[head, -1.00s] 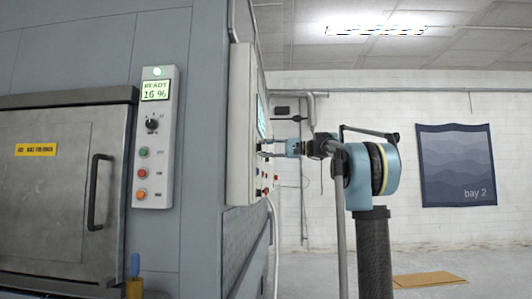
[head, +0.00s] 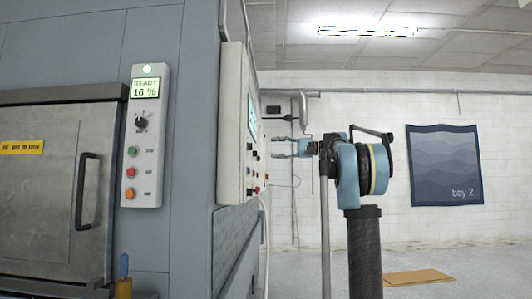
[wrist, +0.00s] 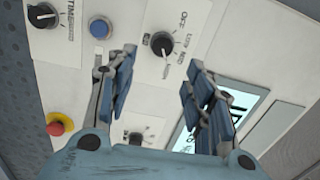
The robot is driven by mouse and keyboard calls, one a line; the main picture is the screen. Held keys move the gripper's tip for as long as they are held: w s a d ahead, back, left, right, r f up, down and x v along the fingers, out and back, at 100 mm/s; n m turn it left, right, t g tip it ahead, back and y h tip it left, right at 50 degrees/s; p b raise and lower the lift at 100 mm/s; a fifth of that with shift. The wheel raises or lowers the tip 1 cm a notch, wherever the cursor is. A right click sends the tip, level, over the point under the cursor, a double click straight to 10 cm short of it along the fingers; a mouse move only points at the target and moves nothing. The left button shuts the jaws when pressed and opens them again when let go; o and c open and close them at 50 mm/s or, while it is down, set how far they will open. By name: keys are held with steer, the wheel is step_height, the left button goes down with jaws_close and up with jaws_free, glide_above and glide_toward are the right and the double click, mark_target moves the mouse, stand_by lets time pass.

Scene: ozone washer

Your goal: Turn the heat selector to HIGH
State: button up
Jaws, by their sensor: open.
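The knob with OFF, LOW and MED marks (wrist: 162,44) looks like the heat selector; its own name label is not readable. It is black, on the pale panel in the wrist view, just beyond my fingertips. A white pointer line on it appears to point toward the lower marks, near a small label I cannot read for certain. My gripper (wrist: 152,62) is open and empty, its fingers spread on either side below the knob. In the head view my gripper (head: 276,148) is apart from the side control box (head: 233,125), with a gap between.
The panel also carries a TIME knob (wrist: 42,15), a blue button (wrist: 99,28), a red mushroom button (wrist: 60,124), another black knob (wrist: 135,137) and a lit screen (wrist: 240,100). The washer's front panel (head: 146,135) reads READY 16 %. A white hose (head: 266,235) hangs below the box.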

steer(key=shift+d, duration=1.5)
